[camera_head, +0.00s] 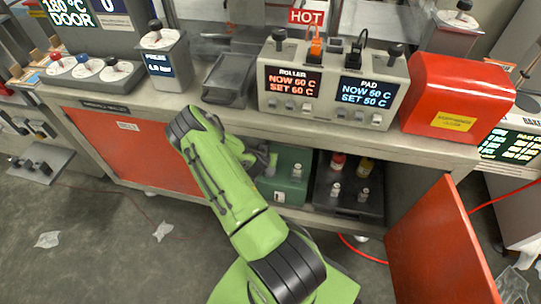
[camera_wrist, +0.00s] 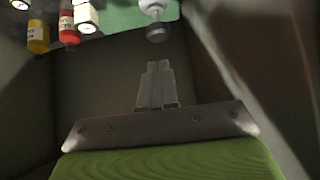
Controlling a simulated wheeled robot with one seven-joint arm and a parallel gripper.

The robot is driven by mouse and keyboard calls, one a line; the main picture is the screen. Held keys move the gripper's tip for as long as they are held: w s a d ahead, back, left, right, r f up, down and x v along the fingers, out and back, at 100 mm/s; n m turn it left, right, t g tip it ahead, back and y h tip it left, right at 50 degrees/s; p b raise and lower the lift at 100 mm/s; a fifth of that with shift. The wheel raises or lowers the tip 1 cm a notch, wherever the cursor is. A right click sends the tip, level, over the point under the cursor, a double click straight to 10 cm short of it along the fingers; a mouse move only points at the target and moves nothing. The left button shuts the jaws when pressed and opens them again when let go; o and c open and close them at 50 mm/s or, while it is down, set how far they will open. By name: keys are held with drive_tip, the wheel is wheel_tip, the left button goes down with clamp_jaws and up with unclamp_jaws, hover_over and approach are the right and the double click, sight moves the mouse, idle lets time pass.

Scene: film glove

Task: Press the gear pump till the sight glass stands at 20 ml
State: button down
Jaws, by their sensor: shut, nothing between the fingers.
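A green unit (camera_head: 287,183), which looks like the gear pump, stands inside the open cabinet under the counter. It has a pale knob (camera_head: 296,170) on top and a small white label on its front. In the wrist view part of a green surface (camera_wrist: 115,15) shows at the top, with a white and grey knob (camera_wrist: 155,22) on it. My gripper (camera_wrist: 157,70) is shut and empty, apart from the knob. In the head view my green arm reaches down to the cabinet and hides most of the gripper. I cannot make out a sight glass reading.
Right of the green unit a black tray (camera_head: 347,204) holds several small bottles, including a red one (camera_head: 338,161) and a yellow one (camera_head: 365,166). The orange cabinet door (camera_head: 440,245) hangs open at right. The counter edge (camera_head: 300,135) runs above the opening.

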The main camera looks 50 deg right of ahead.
drive_tip(key=v, duration=0.6)
drive_tip(key=shift+w+a+f+p, duration=0.1)
drive_tip(key=shift+w+f+p, duration=0.05)
drive_tip(key=shift+p, duration=0.25)
